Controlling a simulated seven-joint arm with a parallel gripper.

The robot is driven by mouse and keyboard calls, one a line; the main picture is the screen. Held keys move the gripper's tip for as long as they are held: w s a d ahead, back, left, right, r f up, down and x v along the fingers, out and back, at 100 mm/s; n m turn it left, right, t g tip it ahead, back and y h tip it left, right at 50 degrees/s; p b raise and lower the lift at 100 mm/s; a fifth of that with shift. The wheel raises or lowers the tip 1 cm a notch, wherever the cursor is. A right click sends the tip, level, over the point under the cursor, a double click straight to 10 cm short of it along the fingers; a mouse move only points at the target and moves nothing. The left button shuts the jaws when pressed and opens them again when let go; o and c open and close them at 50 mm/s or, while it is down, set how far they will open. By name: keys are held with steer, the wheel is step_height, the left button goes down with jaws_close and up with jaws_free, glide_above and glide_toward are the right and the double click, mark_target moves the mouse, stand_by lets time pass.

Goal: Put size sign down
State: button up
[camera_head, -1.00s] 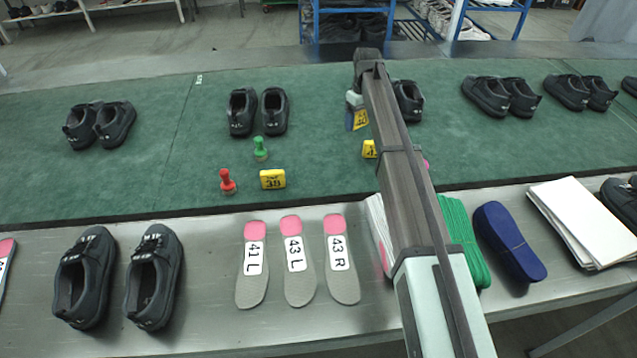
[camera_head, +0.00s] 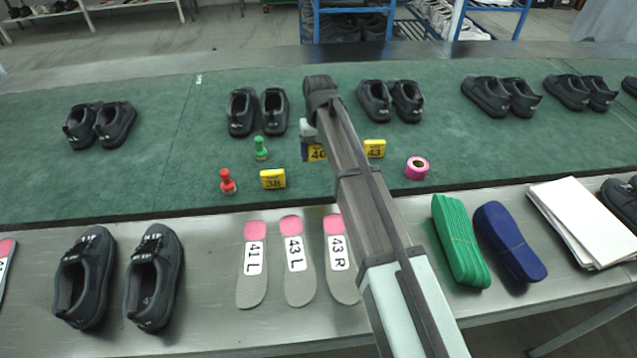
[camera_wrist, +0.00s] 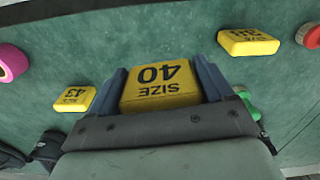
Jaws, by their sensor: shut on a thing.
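A yellow size sign marked 40 (camera_head: 317,153) is between the fingers of my gripper (camera_head: 306,152), partly hidden by my arm in the head view. In the wrist view my gripper (camera_wrist: 163,88) is shut on the size 40 sign (camera_wrist: 160,86), with one blue-grey finger on each side of it. The sign is over the green mat (camera_head: 190,175); I cannot tell whether it touches the mat. The yellow size 38 sign (camera_head: 273,179) lies to its left and the yellow size 43 sign (camera_head: 374,148) to its right.
A red stamp (camera_head: 228,182) and a green stamp (camera_head: 261,148) stand left of my gripper. A pink tape roll (camera_head: 417,168) lies to the right. Black shoe pairs (camera_head: 258,111) line the mat behind. Insoles (camera_head: 297,262) lie on the metal table in front.

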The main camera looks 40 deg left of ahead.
mark_target(319, 183)
steer(key=shift+m, duration=0.5)
steer(key=shift+f, duration=5.05)
steer(key=shift+f, duration=0.15)
steer(key=o, duration=1)
step_height(319, 183, up, 12)
steer(key=shift+r, duration=0.2)
